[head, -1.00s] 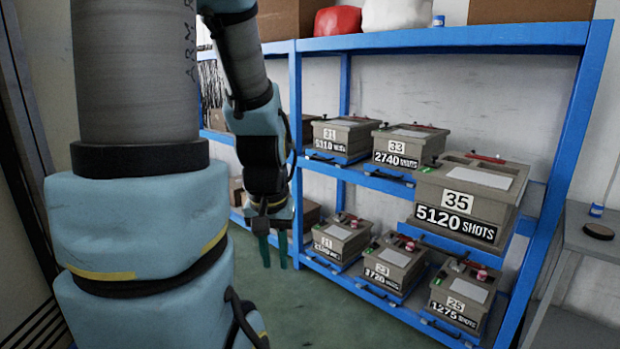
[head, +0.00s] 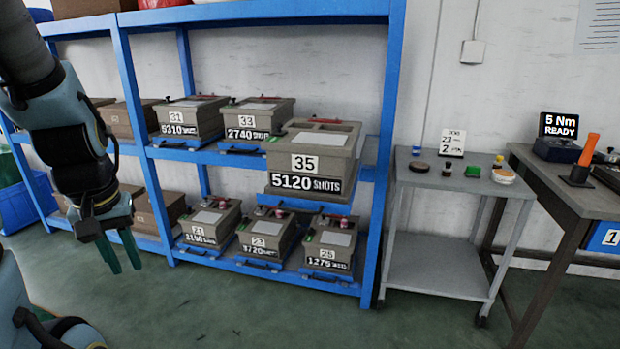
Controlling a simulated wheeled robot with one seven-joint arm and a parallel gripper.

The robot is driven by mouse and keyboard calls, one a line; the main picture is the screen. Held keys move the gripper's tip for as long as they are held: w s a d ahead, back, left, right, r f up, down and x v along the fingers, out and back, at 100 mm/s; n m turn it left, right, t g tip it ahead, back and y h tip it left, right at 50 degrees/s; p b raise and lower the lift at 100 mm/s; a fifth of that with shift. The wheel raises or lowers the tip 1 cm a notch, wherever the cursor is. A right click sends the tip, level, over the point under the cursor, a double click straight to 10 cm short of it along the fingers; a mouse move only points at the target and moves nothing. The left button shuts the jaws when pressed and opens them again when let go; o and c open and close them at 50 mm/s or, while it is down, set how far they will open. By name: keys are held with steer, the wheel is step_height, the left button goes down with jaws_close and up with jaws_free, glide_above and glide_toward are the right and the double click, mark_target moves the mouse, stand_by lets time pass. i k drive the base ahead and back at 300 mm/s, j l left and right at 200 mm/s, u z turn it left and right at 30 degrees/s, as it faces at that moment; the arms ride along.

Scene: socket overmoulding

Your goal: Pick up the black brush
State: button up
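I cannot make out the black brush for certain. Two candidates lie on top of the grey cart (head: 460,185): a dark round flat item (head: 419,166) at its left and a small dark item (head: 447,169) beside it. Both are too small to identify. My gripper (head: 123,262) hangs at the left with its two green fingers pointing down and apart, with nothing between them. It is far from the cart, in front of the blue rack.
The blue rack (head: 382,150) holds several numbered mould boxes; box 35 (head: 315,160) juts forward. The cart also carries a number card (head: 452,143), a green block (head: 472,172) and a round pale item (head: 503,176). A workbench (head: 560,190) stands at right. The green floor in front is clear.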

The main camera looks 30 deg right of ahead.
mark_target(447, 169)
steer(key=z, duration=1)
steer(key=i+l+u, duration=0.15)
steer(key=l, duration=0.4)
steer(key=i+l+u, duration=0.2)
steer(key=l, duration=0.35)
steer(key=i+l+u, duration=0.15)
steer(key=l, duration=0.4)
steer(key=i+l+u, duration=0.15)
steer(key=l, duration=0.5)
steer(key=i+l+u, duration=0.2)
steer(key=l, duration=0.4)
steer(key=l+u, duration=0.15)
steer(key=l, duration=0.45)
